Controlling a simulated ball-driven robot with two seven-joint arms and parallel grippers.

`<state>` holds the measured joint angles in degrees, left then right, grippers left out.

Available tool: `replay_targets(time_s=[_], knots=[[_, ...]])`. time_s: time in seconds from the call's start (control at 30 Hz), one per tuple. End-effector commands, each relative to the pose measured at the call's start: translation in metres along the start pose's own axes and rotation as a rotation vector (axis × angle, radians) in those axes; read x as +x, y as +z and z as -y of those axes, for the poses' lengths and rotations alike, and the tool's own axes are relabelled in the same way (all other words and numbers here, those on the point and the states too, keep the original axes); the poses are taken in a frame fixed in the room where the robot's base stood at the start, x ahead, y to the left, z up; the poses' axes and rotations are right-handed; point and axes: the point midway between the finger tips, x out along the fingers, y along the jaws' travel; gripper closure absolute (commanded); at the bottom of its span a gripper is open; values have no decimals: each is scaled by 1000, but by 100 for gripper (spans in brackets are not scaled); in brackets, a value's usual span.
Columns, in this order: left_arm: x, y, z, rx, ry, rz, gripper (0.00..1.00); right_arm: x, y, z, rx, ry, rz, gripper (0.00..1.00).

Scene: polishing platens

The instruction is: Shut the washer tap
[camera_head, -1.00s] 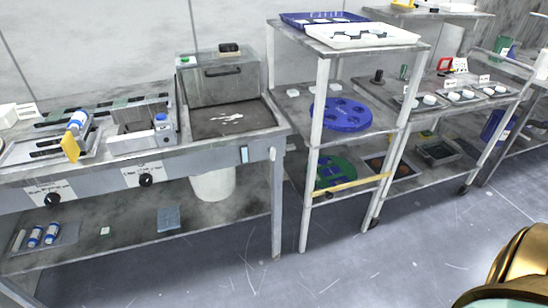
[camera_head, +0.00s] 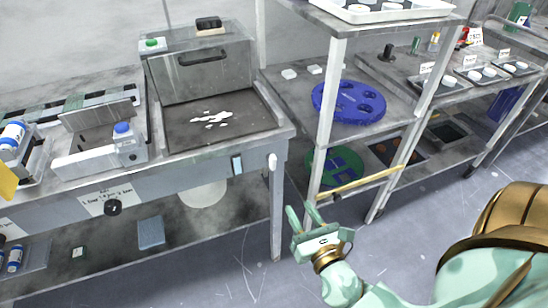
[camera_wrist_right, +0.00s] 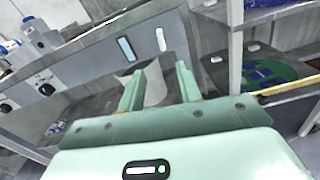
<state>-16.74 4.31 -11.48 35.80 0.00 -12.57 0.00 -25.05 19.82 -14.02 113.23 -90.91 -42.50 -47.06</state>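The washer (camera_head: 197,75) is a grey basin with a raised back lid at the right end of the left bench. A small white upright lever (camera_head: 272,161), which looks like the tap, is on the bench front at its right corner. It also shows in the right wrist view (camera_wrist_right: 161,40). I cannot tell whether it is open or shut. My right gripper (camera_head: 302,211) is open and empty, below and right of the lever. In the right wrist view the gripper (camera_wrist_right: 158,70) has its two green fingers apart, with the lever beyond them. My left gripper is out of view.
A pale blue plate (camera_head: 238,164) is on the bench front left of the lever. A white bucket (camera_head: 203,193) stands under the bench. A shelf rack with a blue disc (camera_head: 348,102) and a yellow bar (camera_head: 365,182) is close to the right. The floor in front is clear.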

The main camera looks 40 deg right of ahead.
Motion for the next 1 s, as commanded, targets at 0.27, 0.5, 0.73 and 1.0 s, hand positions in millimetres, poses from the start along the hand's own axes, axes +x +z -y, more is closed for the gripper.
replay_targets(time_s=[0.27, 0.5, 0.73, 1.0], knots=[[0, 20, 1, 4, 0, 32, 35, 36, 0, 2, -28, -6, 3, 65], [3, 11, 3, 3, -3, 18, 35, 98, -2, 2, -26, -5, 0, 65], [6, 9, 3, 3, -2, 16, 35, 144, -2, 2, -25, -5, -2, 65], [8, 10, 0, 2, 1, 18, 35, 163, -2, 2, -26, -5, -3, 65]])
